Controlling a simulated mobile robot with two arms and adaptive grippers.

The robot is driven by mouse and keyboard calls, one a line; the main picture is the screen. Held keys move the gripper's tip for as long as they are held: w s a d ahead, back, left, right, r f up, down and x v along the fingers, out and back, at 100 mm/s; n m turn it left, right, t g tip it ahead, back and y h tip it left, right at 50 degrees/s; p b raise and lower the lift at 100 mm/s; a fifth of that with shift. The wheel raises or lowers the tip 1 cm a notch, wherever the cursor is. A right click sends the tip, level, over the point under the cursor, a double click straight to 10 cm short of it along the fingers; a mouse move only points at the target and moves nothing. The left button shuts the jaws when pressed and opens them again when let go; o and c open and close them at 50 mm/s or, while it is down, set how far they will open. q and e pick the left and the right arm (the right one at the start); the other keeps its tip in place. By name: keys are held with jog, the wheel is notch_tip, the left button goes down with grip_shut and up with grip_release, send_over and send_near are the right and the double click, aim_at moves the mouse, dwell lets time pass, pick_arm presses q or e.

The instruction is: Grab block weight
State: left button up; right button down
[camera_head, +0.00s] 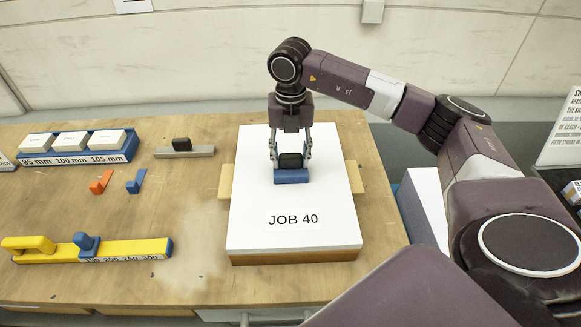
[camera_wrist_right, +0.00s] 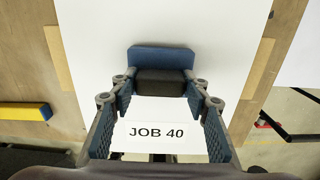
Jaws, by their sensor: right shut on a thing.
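The block weight (camera_head: 291,175) is a blue block with a black grip (camera_head: 290,160) on top. It is at the white paper stack marked JOB 40 (camera_head: 256,230), towards the stack's upper middle. My right gripper (camera_head: 290,158) points down over it, shut on the black grip. In the right wrist view the blue block (camera_wrist_right: 161,58) and its black grip (camera_wrist_right: 161,82) show between the far ends of the fingers. I cannot tell whether the block touches the paper. My left gripper is not in view.
A blue rack (camera_head: 120,154) with white blocks marked 95, 100 and 105 mm stands at the left. A grey bar with a black knob (camera_head: 184,150), orange and blue clips (camera_head: 101,182), and a yellow gauge (camera_head: 120,251) lie on the wooden table (camera_head: 190,220). More paper (camera_head: 425,205) is at the right.

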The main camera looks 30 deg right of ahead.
jog(key=shift+w+r, duration=0.1)
jog(key=shift+w, duration=0.05)
jog(key=shift+r, duration=0.1)
